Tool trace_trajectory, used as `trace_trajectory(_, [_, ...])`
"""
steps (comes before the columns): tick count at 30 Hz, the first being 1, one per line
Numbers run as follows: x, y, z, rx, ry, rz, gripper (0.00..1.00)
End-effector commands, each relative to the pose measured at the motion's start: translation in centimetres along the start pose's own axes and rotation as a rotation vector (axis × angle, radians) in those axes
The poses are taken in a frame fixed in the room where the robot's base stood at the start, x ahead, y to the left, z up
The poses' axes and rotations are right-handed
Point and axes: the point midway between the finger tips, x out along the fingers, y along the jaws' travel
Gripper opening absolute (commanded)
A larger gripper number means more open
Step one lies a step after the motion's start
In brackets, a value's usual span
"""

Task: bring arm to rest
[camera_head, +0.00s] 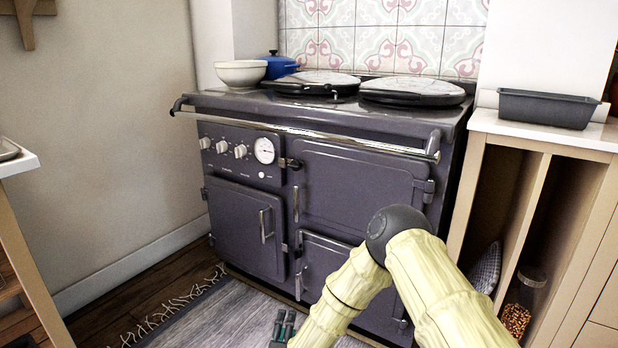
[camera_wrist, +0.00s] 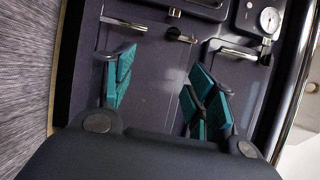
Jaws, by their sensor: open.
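My gripper (camera_wrist: 160,92) is open and empty in the wrist view, its teal-padded fingers spread apart. The dark stove front fills the picture beyond the fingers. In the head view my gripper (camera_head: 284,326) shows only in part at the bottom edge, low in front of the stove and over the rug. My pale yellow arm is bent, with its dark joint in front of the stove's lower right doors. I cannot tell the exact gap between the fingers and the stove front.
The dark stove (camera_head: 245,220) has a chrome rail (camera_head: 300,132) along its front. A white bowl (camera_head: 240,74) and a blue pot (camera_head: 278,66) stand on top. A grey pan (camera_head: 546,108) sits on the right counter. A fringed rug (camera_head: 205,318) lies on the floor.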

Motion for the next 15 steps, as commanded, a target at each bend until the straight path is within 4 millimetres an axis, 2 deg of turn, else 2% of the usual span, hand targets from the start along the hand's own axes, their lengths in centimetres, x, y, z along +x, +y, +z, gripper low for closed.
trace_trajectory(8, [-2.3,4.6,-3.8,-0.228,-0.101,0.166,0.56])
trace_trajectory(11, [-3.8,6.7,-5.4,-0.332,-0.156,0.242,0.56])
trace_trajectory(15, [-7.0,10.0,-8.6,-0.514,-0.262,0.376,0.56])
